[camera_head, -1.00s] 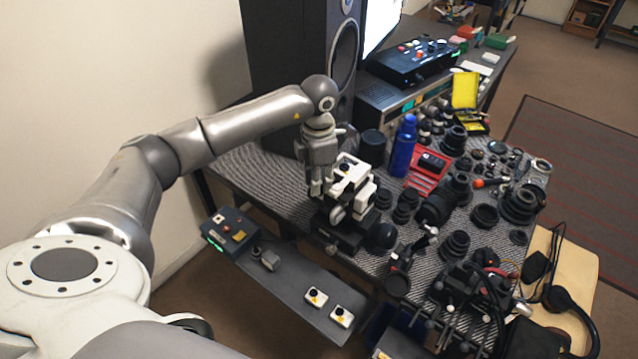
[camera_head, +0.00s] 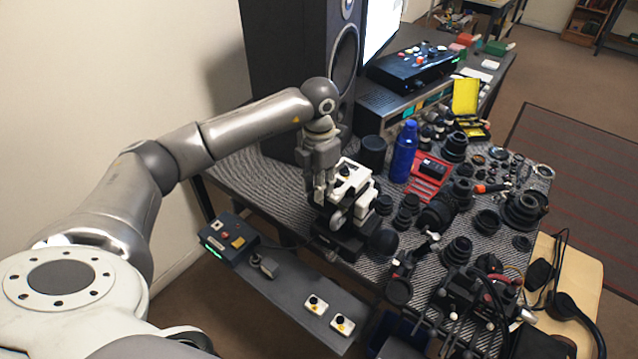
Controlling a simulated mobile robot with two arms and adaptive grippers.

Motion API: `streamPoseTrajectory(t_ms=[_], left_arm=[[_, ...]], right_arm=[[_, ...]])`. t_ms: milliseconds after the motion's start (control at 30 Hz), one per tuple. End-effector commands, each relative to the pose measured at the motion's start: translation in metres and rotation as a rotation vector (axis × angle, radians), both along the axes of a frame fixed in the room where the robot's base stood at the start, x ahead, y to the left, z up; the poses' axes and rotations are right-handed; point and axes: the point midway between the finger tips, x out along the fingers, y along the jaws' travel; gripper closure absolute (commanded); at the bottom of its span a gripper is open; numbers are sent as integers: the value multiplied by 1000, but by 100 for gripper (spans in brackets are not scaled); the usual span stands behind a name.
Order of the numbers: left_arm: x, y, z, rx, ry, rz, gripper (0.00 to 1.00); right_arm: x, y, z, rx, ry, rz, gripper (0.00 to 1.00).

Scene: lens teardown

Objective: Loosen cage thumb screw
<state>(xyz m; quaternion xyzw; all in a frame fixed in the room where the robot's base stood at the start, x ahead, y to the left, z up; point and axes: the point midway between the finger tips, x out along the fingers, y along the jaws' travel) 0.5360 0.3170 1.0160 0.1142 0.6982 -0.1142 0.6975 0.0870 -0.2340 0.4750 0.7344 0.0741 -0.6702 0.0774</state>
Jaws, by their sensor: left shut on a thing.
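A white and black cage device (camera_head: 352,183) with a dark knob on top stands on the near left part of the worktable. My left gripper (camera_head: 320,197) points down at the left side of this device. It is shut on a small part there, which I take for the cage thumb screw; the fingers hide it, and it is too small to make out. My right gripper is not in view.
Lenses and rings crowd the ribbed table mat (camera_head: 262,183) to the right. A blue bottle (camera_head: 403,152) and a red case (camera_head: 428,178) stand behind the device. A tall speaker (camera_head: 300,70) rises behind my arm. A lower shelf (camera_head: 283,290) holds a control box (camera_head: 229,239).

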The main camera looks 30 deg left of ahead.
Motion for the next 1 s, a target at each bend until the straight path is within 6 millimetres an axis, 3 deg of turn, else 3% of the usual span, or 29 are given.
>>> streamPoseTrajectory(t_ms=[67,100,167,567,1000], left_arm=[[0,1,1,2,-2,3,100],[0,1,1,2,-2,3,75],[0,1,1,2,-2,2,67],[1,0,7,0,-2,0,66],[1,1,91,0,-5,1,66]], right_arm=[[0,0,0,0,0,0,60],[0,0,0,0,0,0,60],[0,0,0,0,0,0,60],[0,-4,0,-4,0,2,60],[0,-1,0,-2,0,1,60]])
